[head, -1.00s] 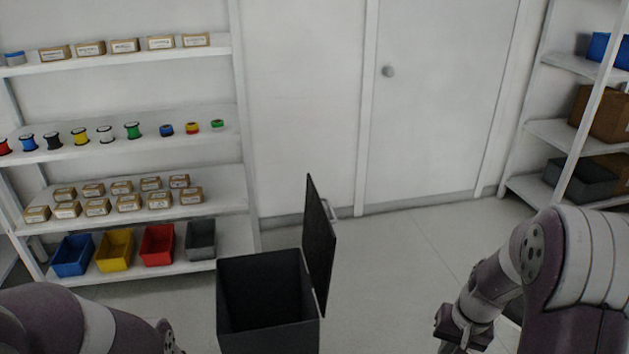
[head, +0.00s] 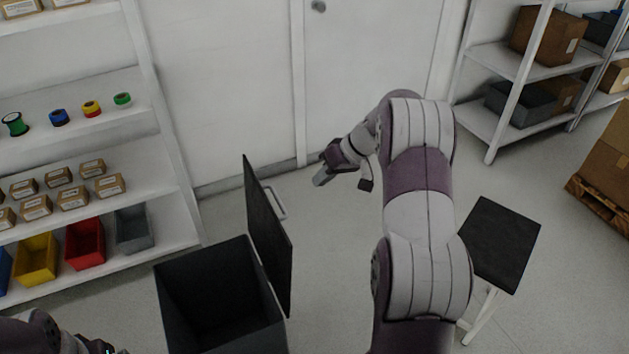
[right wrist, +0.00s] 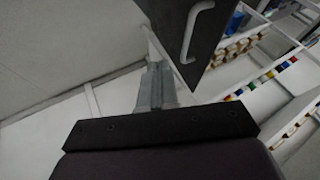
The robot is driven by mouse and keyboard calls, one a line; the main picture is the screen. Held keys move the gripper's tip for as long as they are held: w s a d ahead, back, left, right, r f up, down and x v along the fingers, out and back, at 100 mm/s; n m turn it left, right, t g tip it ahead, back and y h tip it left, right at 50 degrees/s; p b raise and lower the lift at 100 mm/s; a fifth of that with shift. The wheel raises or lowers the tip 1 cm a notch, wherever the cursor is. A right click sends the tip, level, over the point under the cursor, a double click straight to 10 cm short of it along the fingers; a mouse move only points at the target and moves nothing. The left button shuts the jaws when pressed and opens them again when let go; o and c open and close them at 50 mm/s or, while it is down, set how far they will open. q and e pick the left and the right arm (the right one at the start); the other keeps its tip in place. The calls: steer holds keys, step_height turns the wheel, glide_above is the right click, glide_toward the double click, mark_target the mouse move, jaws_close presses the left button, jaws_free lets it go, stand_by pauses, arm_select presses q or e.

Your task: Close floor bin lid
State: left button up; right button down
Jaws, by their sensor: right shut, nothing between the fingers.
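The dark floor bin (head: 215,300) stands open on the floor at the lower left of the head view. Its lid (head: 268,235) stands upright at the bin's right edge, with a light handle (head: 275,203) on the lid's outer face. The lid (right wrist: 208,30) and handle (right wrist: 193,28) also show at the top of the right wrist view. My right gripper (head: 320,180) is shut and empty, to the right of the lid and apart from it. The right gripper's fingers (right wrist: 155,88) point toward the lid in the wrist view. My left arm shows only at the lower left corner; its gripper is not clearly visible.
A shelf (head: 130,135) with bins, boxes and spools stands at the left. A small dark-topped stool (head: 502,245) stands right of my right arm. Another shelf (head: 490,125) and a cardboard box on a pallet (head: 607,165) are at the right. Floor between lid and gripper is clear.

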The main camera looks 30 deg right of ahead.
steer(key=w+a+f+p, duration=0.1)
steer(key=w+a+f, duration=0.2)
steer(key=a+f, duration=0.3)
steer(key=shift+a, duration=0.4)
steer(key=shift+a, duration=0.15)
